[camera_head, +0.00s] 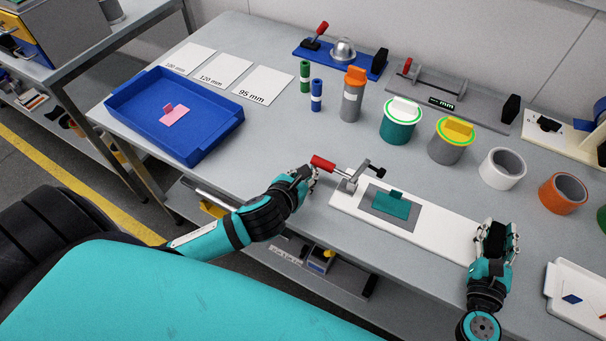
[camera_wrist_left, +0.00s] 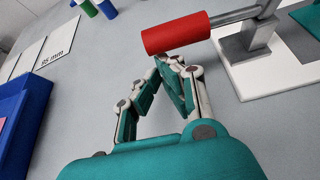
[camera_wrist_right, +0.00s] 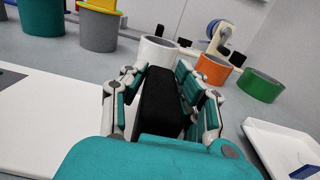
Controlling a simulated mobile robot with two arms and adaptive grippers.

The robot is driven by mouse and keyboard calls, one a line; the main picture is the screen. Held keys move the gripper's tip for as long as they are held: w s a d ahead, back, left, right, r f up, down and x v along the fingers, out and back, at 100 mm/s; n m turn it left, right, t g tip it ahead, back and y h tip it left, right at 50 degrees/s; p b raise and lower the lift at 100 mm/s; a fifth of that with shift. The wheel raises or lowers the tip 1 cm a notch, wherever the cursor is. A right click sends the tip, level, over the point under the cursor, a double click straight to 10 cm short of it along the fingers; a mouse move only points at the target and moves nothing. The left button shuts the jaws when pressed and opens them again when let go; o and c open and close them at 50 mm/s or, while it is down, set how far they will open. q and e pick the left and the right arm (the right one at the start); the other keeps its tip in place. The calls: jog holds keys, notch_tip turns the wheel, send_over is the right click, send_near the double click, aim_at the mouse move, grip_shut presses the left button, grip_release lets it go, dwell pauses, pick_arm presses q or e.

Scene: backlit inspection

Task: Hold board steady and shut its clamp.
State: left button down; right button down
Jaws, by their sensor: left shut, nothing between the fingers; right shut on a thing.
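The white board (camera_head: 440,237) lies on the table with a grey plate (camera_head: 378,213) and a teal piece (camera_head: 391,204) on it. At its left end stands the metal clamp (camera_head: 349,184). The clamp's red handle (camera_head: 323,163) points left, and its black-tipped bar (camera_head: 375,169) appears raised above the board. My left gripper (camera_head: 311,172) is shut and empty beside the handle; in the left wrist view its fingertips (camera_wrist_left: 174,64) are just short of the handle (camera_wrist_left: 176,33). My right gripper (camera_head: 497,232) is shut on the black end block (camera_wrist_right: 161,103) at the board's right end.
A blue tray (camera_head: 133,118) with a pink piece is at left. Behind the board stand several cylinders, a white ring (camera_head: 502,169) and an orange ring (camera_head: 563,193). A white tray (camera_head: 568,275) is right of my right gripper. The table's front edge is close.

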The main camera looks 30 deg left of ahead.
pick_arm(q)
jog(key=shift+r+m+y, duration=0.3)
jog(key=shift+r, duration=0.2)
pick_arm(e)
jog(key=shift+f, duration=0.25)
pick_arm(q)
jog(key=shift+r+m+y, duration=0.7)
jog(key=shift+r, duration=0.55)
jog(key=shift+d+r+m+y, duration=0.15)
jog(key=shift+r+y, duration=0.05)
jog(key=shift+r, duration=0.25)
jog(key=shift+d+r+m+y, duration=0.1)
jog(key=shift+r+m+y, duration=0.1)
jog(key=shift+r, duration=0.2)
jog(key=d+r, duration=0.5)
jog(key=r, duration=0.1)
jog(key=shift+d+r, duration=0.15)
jog(key=shift+d, duration=0.25)
jog(key=shift+d, duration=0.1)
